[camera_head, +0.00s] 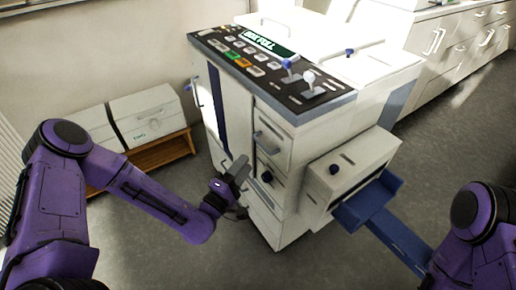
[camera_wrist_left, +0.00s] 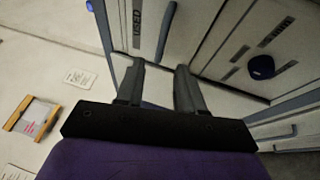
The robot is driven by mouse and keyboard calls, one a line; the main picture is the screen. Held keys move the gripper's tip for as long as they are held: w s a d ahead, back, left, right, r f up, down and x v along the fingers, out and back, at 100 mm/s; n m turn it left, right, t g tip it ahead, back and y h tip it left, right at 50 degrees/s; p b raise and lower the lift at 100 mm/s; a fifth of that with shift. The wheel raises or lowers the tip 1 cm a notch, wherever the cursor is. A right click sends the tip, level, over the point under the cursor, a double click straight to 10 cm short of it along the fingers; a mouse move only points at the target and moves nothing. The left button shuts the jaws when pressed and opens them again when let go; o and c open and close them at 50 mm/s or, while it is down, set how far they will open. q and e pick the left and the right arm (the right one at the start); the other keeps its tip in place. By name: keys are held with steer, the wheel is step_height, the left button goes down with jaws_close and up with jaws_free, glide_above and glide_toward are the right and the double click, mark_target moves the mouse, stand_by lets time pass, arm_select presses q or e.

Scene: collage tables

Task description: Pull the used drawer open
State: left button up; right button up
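The used drawer (camera_wrist_left: 148,14) is a pale front at the top of the left wrist view, with a dark label reading "USED" and a blue-grey bar handle (camera_wrist_left: 167,32) beside it. It looks shut. My left gripper (camera_wrist_left: 159,72) is open and empty, its two dark fingers pointing toward the handle with a gap between them. The handle lies beyond the fingertips, apparently not between them. In the head view my left gripper (camera_head: 237,172) is beside the lower front of the white machine (camera_head: 232,110) and hides part of it. My right gripper is out of view.
A blue tray (camera_head: 365,203) juts from the machine's right side, near my right arm. A small white cabinet (camera_head: 147,115) on a wooden stand is by the left wall. Drawers (camera_head: 440,45) line the back right. The floor before the machine is clear.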

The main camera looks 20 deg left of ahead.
arm_select(q)
steer(key=p+x, duration=0.1)
steer(key=x, duration=0.7)
steer(key=shift+w, duration=0.15)
steer(key=shift+d, duration=0.15)
jaws_close()
